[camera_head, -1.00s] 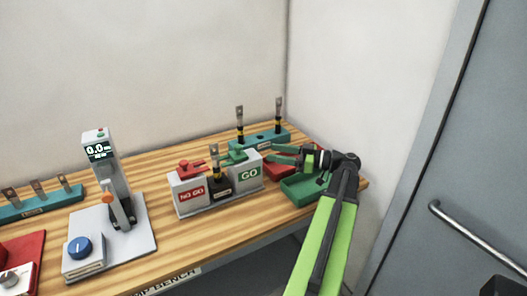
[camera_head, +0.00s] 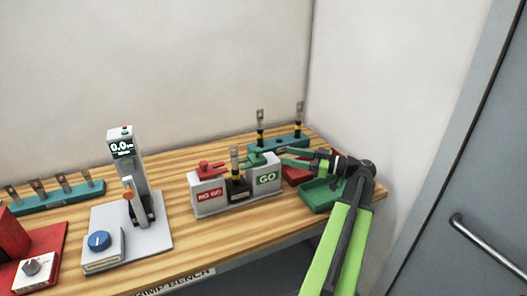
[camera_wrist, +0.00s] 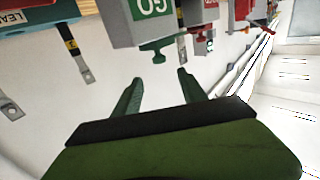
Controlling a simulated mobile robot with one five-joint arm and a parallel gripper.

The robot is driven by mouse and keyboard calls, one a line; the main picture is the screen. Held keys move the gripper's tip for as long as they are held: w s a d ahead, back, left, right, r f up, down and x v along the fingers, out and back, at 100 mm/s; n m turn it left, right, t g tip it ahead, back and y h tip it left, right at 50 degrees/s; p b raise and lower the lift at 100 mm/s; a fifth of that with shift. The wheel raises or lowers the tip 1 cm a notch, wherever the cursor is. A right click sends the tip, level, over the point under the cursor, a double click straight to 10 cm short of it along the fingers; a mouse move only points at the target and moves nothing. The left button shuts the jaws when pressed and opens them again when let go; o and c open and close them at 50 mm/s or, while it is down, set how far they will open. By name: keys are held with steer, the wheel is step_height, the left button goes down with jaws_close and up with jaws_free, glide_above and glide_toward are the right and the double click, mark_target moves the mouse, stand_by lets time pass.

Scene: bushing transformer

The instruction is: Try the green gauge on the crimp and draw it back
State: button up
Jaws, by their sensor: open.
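The green gauge (camera_head: 262,159) sits on top of the grey GO block (camera_head: 267,178); in the wrist view, which looks upside down, the gauge (camera_wrist: 156,50) hangs under the GO block (camera_wrist: 152,20). The crimped lug (camera_head: 235,158) stands upright in a black holder (camera_head: 238,187) between the NO GO and GO blocks. It also shows in the wrist view (camera_wrist: 182,47), close beside the gauge. My gripper (camera_head: 283,156) is open and empty, just right of the gauge. In the wrist view its two green fingers (camera_wrist: 160,88) point toward the gauge, with a gap between.
The red gauge (camera_head: 206,167) lies on the NO GO block (camera_head: 209,193). A teal rack (camera_head: 292,144) with two lugs stands behind. A green tray (camera_head: 313,201) and a red tray lie under my arm. A tester with a display (camera_head: 122,150) stands left. The wall is close behind the bench.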

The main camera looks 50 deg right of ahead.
mark_target(261, 151)
steer(key=x, duration=1.1)
jaws_close()
stand_by(1.0)
